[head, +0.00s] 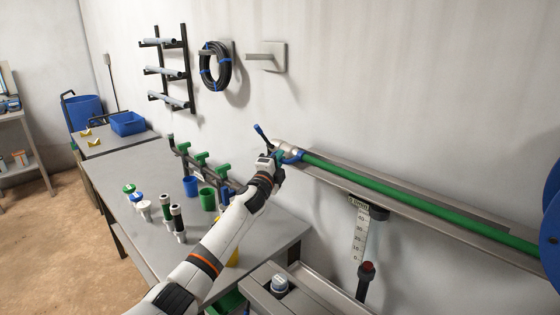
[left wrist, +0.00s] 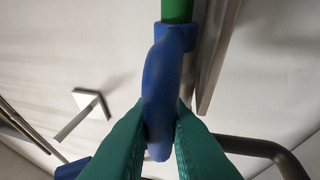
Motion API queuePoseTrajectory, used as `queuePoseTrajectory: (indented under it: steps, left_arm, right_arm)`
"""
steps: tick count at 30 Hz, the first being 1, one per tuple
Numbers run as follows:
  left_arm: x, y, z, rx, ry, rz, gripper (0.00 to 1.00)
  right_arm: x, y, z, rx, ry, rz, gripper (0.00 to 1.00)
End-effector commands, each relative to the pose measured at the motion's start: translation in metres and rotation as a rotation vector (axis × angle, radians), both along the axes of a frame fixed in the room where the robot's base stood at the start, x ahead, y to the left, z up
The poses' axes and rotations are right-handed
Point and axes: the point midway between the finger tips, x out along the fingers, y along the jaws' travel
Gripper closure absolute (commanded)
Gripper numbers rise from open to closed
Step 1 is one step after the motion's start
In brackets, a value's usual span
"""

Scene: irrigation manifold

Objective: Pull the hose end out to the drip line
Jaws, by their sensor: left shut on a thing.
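The green hose (head: 420,204) runs along a metal channel on the wall from the right side toward my left gripper (head: 280,163). The hose's blue end piece (head: 293,156) is at the channel's left end. In the left wrist view, the teal fingers of my left gripper (left wrist: 160,128) are shut on this curved blue piece (left wrist: 160,80), with the green hose (left wrist: 177,10) leading away above it. My gripper hides part of the end piece in the head view. I cannot pick out the drip line for sure. My right gripper is not in view.
A blue reel (head: 551,235) stands at the right edge. A valve with a blue lever (head: 260,132) is just beyond my left gripper. Green-handled valves (head: 200,160), cups and fittings stand on the grey table (head: 120,185) below my arm. A coiled black hose (head: 214,66) hangs on the wall.

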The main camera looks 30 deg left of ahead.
Motion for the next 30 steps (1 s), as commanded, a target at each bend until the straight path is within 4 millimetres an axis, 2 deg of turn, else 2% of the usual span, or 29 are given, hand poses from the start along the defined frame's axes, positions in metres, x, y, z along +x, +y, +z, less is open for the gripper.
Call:
queuePoseTrajectory:
  steps: [3,4,8,20,26,30]
  left_arm:
    - [-0.001,0.005,0.005,0.002,-0.005,0.009,1.00]
    - [-0.001,0.005,0.005,0.001,-0.005,0.010,0.84]
    - [-0.001,0.004,0.004,0.001,-0.004,0.009,0.64]
    - [-0.007,0.002,0.000,0.003,-0.001,0.006,0.64]
    - [-0.034,-0.004,-0.006,0.004,0.000,0.004,0.64]
    - [-0.061,-0.009,-0.012,0.003,0.000,0.004,0.64]
  right_arm:
    - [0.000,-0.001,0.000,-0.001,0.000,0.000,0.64]
    - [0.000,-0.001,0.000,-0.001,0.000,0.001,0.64]
    - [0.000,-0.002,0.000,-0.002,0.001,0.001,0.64]
    - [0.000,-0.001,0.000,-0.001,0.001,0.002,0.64]
    - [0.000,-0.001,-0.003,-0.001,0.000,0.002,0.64]
    - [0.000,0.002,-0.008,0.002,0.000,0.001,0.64]
